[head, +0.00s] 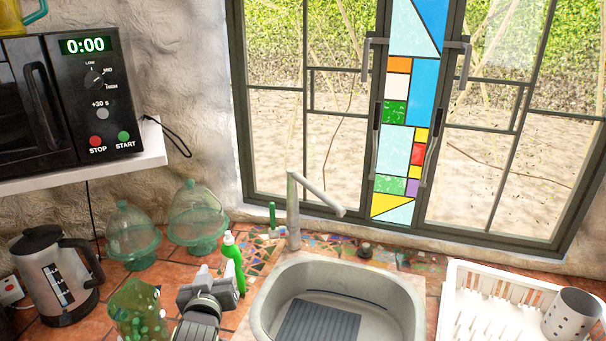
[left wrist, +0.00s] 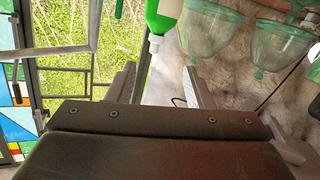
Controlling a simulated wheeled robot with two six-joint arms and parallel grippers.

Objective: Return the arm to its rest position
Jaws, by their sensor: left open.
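My left arm comes up from the bottom edge in the head view, and its gripper (head: 207,288) is over the counter, left of the sink. The gripper is open, and nothing shows between its fingers. In the left wrist view, which looks upside down, the two fingers of this gripper (left wrist: 160,82) stand apart. A green bottle (head: 232,262) stands just behind the gripper in the head view; it also shows at the top of the left wrist view (left wrist: 165,14). My right gripper is in neither view.
A green patterned vessel (head: 136,312) stands left of my gripper, with a kettle (head: 52,275) farther left. Two glass domes (head: 132,235) stand behind. The sink (head: 420,300) with its tap (head: 293,212) is to the right, then a white dish rack (head: 480,275). A microwave (head: 60,100) sits on a shelf.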

